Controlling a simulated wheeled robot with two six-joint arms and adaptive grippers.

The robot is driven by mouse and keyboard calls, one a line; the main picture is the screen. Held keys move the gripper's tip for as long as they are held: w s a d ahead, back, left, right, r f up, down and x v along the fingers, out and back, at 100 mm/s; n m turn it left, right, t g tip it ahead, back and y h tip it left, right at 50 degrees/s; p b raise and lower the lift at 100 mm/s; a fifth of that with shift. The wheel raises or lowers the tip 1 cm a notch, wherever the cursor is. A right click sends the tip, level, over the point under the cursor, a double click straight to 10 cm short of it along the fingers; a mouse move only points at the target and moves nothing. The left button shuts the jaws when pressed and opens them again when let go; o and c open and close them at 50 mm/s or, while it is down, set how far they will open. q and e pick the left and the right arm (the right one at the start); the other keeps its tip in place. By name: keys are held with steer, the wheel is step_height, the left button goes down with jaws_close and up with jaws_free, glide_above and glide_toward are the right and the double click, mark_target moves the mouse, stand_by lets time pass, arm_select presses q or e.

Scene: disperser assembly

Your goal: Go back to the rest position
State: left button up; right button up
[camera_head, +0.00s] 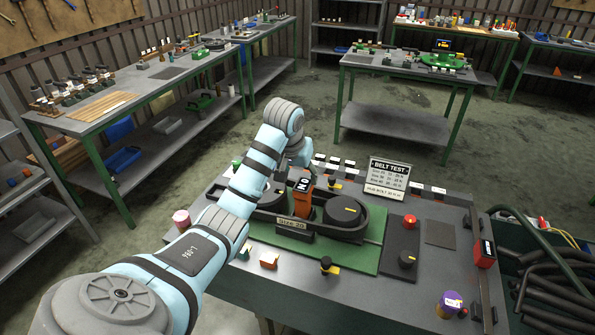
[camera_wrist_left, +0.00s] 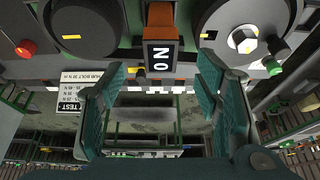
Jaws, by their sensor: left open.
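My left arm reaches in from the lower left of the head view. Its gripper (camera_head: 300,158) is over the belt tester, mostly hidden by the wrist. In the left wrist view the gripper (camera_wrist_left: 162,72) shows two teal fingers spread apart, with nothing held between them. An orange block (camera_head: 303,200) with a black and white label stands between the two round black pulleys of the tester. The block also shows in the left wrist view (camera_wrist_left: 161,87), just past the fingertips. My right gripper is in neither view.
The tester stands on a green plate (camera_head: 375,262) on the grey table. A BELT TEST sign (camera_head: 388,177), a red button (camera_head: 410,221) and a purple can (camera_head: 448,304) are nearby. A crate of black hoses (camera_head: 550,275) is at the right. Other benches stand behind, across open floor.

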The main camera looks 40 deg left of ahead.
arm_select(q)
steer(key=v, duration=0.2)
steer(key=shift+s+r, duration=0.15)
steer(key=shift+r, duration=0.1)
